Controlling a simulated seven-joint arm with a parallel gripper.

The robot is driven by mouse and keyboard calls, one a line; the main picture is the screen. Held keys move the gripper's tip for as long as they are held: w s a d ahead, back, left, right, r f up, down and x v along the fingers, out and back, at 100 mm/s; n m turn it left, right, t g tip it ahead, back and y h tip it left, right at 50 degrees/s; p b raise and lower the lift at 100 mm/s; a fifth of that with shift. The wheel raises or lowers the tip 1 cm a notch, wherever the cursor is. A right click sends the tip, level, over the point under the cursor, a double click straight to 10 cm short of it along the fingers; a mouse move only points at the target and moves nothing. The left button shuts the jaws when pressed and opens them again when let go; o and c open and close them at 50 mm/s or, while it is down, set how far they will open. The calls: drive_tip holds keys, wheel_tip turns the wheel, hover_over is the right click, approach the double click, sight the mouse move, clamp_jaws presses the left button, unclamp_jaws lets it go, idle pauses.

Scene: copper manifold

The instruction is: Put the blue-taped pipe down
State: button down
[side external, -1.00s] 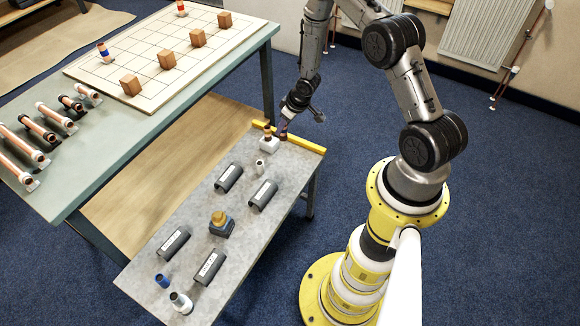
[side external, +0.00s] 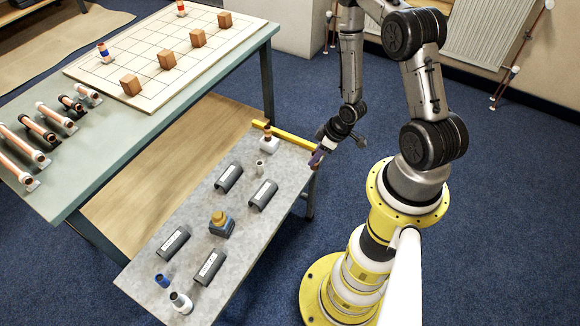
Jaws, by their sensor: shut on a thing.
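My gripper (side external: 321,150) hangs at the right edge of the grey bench's far end, pointing down. It is shut on a small, dark bluish-purple piece, which looks like the blue-taped pipe (side external: 317,159). The fingers hide part of it, and its tape is too small to read clearly. The held piece appears at or just beyond the bench edge. I cannot tell its height or whether it touches anything. Another short banded pipe (side external: 103,52) with blue on it stands upright on the white gridded board (side external: 150,55).
Copper pipes (side external: 40,128) lie on the green table.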

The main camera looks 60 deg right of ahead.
drive_tip(key=shift+w+d+f, duration=0.15)
drive_tip(key=shift+w+f, duration=0.05)
drive_tip(key=shift+f, duration=0.35)
drive_tip(key=w+d+f, duration=0.2)
drive_tip(key=w+f, duration=0.1)
drive_tip(key=w, duration=0.1)
drive_tip(key=w+d+f, duration=0.2)
drive_tip(key=w+f, duration=0.1)
drive_tip(key=w, duration=0.1)
drive_tip(key=w+d+f, duration=0.1)
drive_tip(key=w+f, duration=0.2)
drive_tip(key=shift+w+d+f, duration=0.15)
drive_tip(key=shift+w+d, duration=0.25)
drive_tip(key=shift+w+d+f, duration=0.1)
drive_tip(key=shift+w+f, duration=0.1)
drive_tip(key=shift+f, duration=1.55)
drive_tip(key=shift+f, duration=0.15)
drive_tip(key=c, duration=0.6)
unclamp_jaws()
